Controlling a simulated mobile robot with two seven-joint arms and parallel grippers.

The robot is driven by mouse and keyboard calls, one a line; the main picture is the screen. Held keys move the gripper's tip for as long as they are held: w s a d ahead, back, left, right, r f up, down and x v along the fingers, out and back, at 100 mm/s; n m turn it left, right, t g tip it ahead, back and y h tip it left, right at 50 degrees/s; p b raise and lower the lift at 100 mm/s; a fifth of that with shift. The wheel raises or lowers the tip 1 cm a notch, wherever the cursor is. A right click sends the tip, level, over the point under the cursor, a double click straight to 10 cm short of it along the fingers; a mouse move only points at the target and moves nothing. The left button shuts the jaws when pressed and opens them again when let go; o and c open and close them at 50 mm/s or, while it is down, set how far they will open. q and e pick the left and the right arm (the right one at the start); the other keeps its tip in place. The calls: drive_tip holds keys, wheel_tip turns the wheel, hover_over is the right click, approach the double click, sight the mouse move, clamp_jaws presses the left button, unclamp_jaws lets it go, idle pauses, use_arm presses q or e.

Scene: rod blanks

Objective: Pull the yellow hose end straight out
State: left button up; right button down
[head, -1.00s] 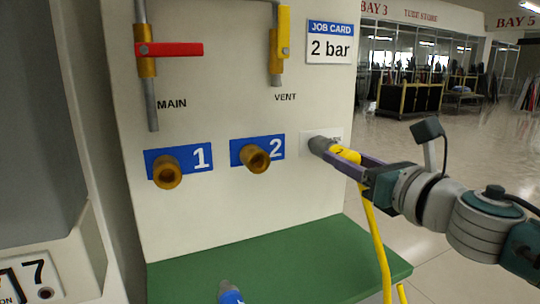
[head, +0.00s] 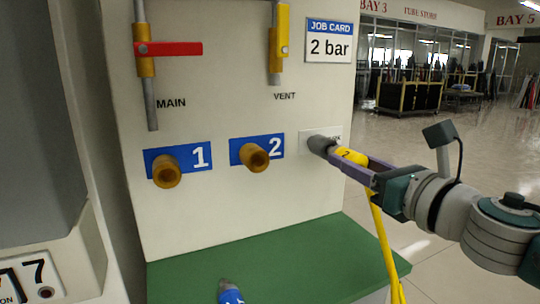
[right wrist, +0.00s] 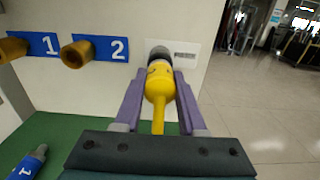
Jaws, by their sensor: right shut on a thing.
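The yellow hose end (head: 350,155), marked 2, points at the white panel beside the "2" socket. It also shows in the right wrist view (right wrist: 159,82). A grey, rounded piece (head: 320,145) lies between its yellow body and a small white label plate on the panel. I cannot tell whether there is a gap at the panel. My right gripper (head: 345,164) is shut on the yellow body, with a purple finger on each side in the right wrist view (right wrist: 159,92). The yellow hose (head: 383,240) hangs down from it. My left gripper is not in view.
Brass sockets 1 (head: 166,171) and 2 (head: 254,157) stick out of the panel to the left. A blue hose end (head: 230,293) with a grey tip is at the green shelf's (head: 280,255) front. Red (head: 175,48) and yellow (head: 283,30) valve handles are above. Open floor lies right.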

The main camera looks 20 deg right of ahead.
drive_tip(key=shift+s, duration=0.85)
drive_tip(key=shift+s+d, duration=0.15)
drive_tip(key=shift+s, duration=0.6)
drive_tip(key=shift+s, duration=0.1)
drive_tip(key=shift+s+d, duration=0.2)
drive_tip(key=shift+s, duration=2.7)
